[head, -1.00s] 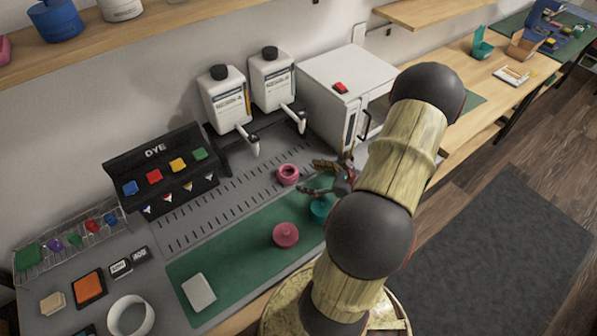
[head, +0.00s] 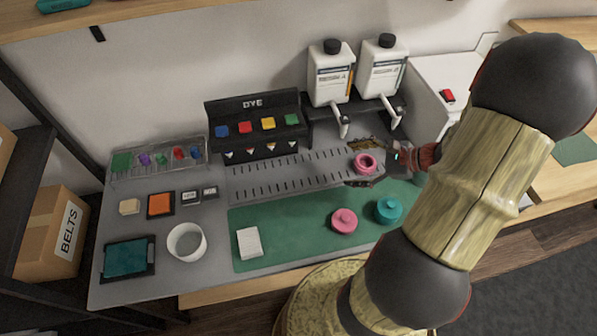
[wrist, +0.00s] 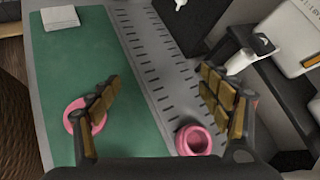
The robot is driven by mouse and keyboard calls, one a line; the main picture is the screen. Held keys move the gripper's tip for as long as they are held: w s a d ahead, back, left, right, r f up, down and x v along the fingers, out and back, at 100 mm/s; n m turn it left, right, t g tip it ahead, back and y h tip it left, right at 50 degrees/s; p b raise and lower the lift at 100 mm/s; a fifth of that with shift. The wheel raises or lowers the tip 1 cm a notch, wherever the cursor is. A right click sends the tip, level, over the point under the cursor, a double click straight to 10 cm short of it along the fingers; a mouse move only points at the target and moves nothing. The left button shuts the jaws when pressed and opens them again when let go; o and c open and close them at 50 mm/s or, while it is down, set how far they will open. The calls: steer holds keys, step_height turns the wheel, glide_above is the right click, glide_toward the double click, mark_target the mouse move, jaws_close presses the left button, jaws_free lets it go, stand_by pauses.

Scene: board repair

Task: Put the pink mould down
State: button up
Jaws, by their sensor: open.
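My gripper (head: 352,164) is open, with one finger on each side of the mould in the head view. In the wrist view the mould (wrist: 194,140) shows low between the spread fingers of my gripper (wrist: 160,100), closer to the right finger. No finger visibly grips it. A pink knobbed lid (head: 344,220) lies on the green mat (head: 290,225); in the wrist view the left finger partly covers this lid (wrist: 70,117).
A teal knobbed lid (head: 388,209) sits right of the pink lid. Two white bottles (head: 331,75) with spouts stand behind, beside the dye rack (head: 254,128). The mat's middle is clear.

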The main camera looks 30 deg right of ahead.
steer(key=s+a+r+n+g+h, duration=0.1)
steer(key=a+r+n+g, duration=0.2)
steer(key=a+r+n, duration=0.35)
steer(key=a+r+n+g+h, duration=0.1)
steer(key=a+r+n+g, duration=0.2)
steer(key=a+n, duration=0.55)
steer(key=s+a+r+n+t+h, duration=0.2)
steer(key=s+a+r+n+h, duration=0.2)
steer(key=a+r+n, duration=0.4)
steer(key=shift+s+r+n+t, duration=0.3)
steer(key=shift+s+r+n, duration=0.6)
steer(key=shift+r, duration=0.65)
